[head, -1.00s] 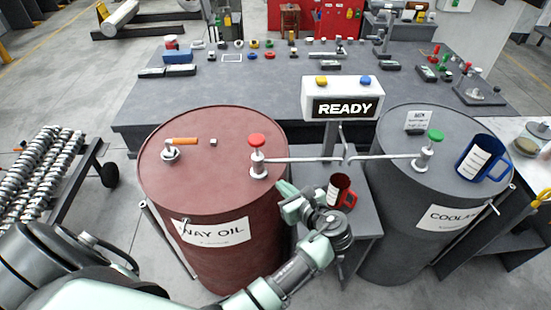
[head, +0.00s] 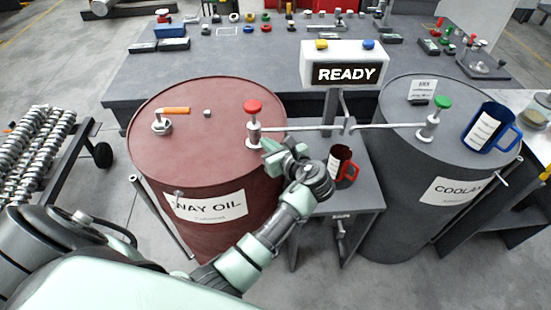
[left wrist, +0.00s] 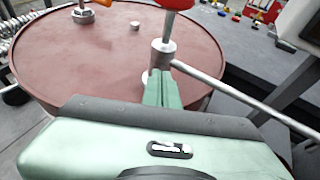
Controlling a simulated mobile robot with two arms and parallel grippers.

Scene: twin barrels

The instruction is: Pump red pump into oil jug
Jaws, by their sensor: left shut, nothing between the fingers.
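The red pump (head: 252,107) stands on the right part of the red WAY OIL barrel (head: 215,165), with its red knob on a metal stem. Its spout pipe (head: 300,129) runs right towards the post under the sign. A red jug (head: 344,168), likely the oil jug, stands on the small grey table between the barrels. My left gripper (head: 270,150) is shut and empty, just below and right of the pump. In the left wrist view its fingers (left wrist: 163,88) point at the pump body (left wrist: 163,52); whether they touch it I cannot tell. My right gripper is not in view.
A grey COOLANT barrel (head: 415,150) with a green pump (head: 440,103) and a blue jug (head: 490,128) stands at the right. A READY sign box (head: 344,65) rises between the barrels. A long grey workbench (head: 230,55) with small parts is behind.

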